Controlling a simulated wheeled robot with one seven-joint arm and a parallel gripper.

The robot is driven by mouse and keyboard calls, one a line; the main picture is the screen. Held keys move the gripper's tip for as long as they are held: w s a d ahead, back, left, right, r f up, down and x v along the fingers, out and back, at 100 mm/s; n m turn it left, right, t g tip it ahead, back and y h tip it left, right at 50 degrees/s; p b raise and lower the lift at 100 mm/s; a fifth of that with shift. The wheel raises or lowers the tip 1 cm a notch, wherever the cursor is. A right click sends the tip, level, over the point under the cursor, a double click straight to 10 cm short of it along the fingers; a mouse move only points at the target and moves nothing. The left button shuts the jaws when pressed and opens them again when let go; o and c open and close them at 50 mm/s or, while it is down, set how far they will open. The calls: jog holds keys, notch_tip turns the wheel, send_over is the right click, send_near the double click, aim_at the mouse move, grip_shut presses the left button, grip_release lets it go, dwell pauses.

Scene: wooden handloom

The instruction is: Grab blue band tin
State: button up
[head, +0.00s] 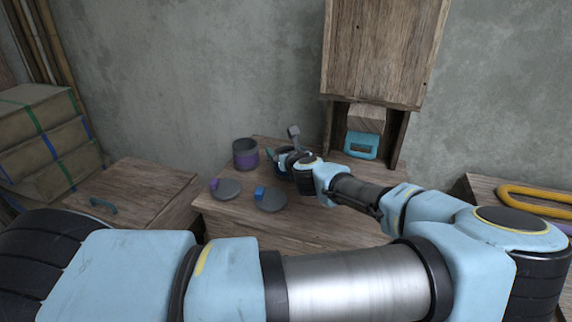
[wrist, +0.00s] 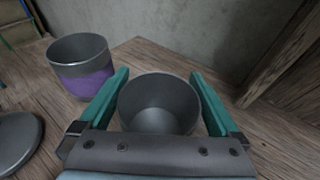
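A dark grey, open-topped tin (wrist: 160,100) stands between the fingers of my gripper (wrist: 160,78) in the wrist view. The teal fingers are spread wide, one on each side of the tin, close to its rim. I cannot tell whether they touch it. The tin's band is hidden in the wrist view. In the head view my gripper (head: 284,155) is low at the wooden bench top and hides most of this tin. Another grey tin with a purple band (head: 246,159) stands just left of it, also seen in the wrist view (wrist: 84,82).
Two round grey lids, one with a purple tab (head: 228,189) and one with a blue tab (head: 271,202), lie on the bench (head: 302,233) in front. A wooden cabinet (head: 382,50) on posts stands at the back right, with a teal handle (head: 361,152) below it.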

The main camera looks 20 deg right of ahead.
jog(key=c, duration=1.1)
